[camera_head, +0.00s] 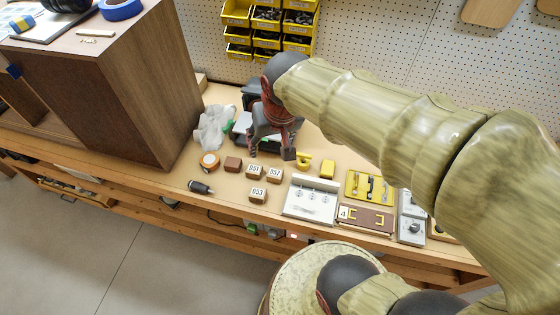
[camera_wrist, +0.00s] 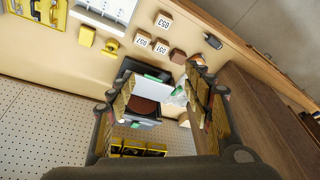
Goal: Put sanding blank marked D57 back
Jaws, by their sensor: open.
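The blank marked D57 (camera_head: 275,174) is a small brown block with a white label, standing on the bench. It also shows upside down in the wrist view (camera_wrist: 141,40). A block marked D51 (camera_head: 254,170) stands just left of it, and one marked D53 (camera_head: 258,193) stands nearer the bench's front edge. A brown block with no visible label (camera_head: 232,163) is further left. My gripper (camera_head: 272,155) is open and empty, behind the blocks and in front of a dark machine (camera_head: 243,126). In the wrist view, a brown disc (camera_wrist: 145,106) shows on this machine between the fingers.
A white panel (camera_head: 311,200) and yellow case (camera_head: 370,187) are right. Yellow bins (camera_head: 268,25) hang behind.

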